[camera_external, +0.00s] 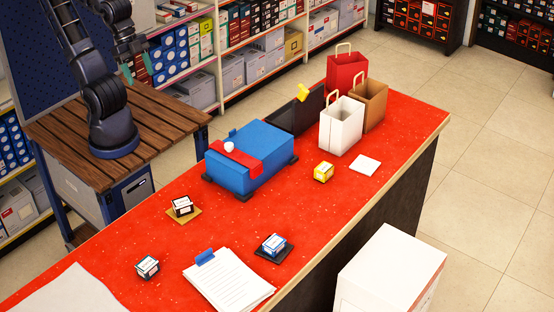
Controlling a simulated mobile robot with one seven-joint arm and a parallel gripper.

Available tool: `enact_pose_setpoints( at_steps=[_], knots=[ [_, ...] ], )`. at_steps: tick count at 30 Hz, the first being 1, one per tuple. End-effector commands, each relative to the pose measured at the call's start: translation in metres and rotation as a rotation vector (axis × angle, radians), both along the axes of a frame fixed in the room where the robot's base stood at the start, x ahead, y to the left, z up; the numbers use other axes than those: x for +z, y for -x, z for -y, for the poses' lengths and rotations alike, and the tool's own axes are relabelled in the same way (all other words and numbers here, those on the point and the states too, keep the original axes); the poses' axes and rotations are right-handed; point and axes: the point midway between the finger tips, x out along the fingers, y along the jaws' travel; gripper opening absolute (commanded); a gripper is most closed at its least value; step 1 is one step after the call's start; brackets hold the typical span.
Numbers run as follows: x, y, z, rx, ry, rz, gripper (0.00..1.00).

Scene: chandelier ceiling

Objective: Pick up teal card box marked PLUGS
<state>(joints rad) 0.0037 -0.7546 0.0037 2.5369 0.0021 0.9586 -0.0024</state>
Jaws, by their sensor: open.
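Several small card boxes sit on the red counter, and their lettering is too small to read, so I cannot tell for sure which is marked PLUGS. One small box (148,267) with a white label stands directly on the counter at front left. A blue box (274,244) sits on a dark pad (259,252). A dark box with a white label (182,206) sits on a tan pad (196,217). A yellow box (323,171) stands farther right. My gripper (127,74) is open and empty at upper left, above the wooden table and well away from the boxes.
A blue case-like machine (250,160) with a red band stands mid-counter. White (340,127), brown (369,105) and red (345,70) bags stand at the back right. A clipboard (226,284) lies at the front. The wooden table (150,112) holds my arm's base.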

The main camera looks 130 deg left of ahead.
Motion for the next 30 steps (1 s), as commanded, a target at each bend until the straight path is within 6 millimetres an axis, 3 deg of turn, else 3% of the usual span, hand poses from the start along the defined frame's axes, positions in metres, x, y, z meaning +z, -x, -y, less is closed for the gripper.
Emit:
enact_pose_setpoints(
  at_steps=[3,14,23,30],
  knots=[
    [0.0,0.0,0.0,0.0,0.0,0.0,0.65],
    [-0.001,-0.006,0.001,-0.013,-0.016,-0.007,0.65],
    [-0.015,-0.06,0.019,-0.164,-0.152,-0.073,0.65],
    [-0.039,-0.11,0.039,-0.331,-0.244,-0.136,0.65]
  ],
)
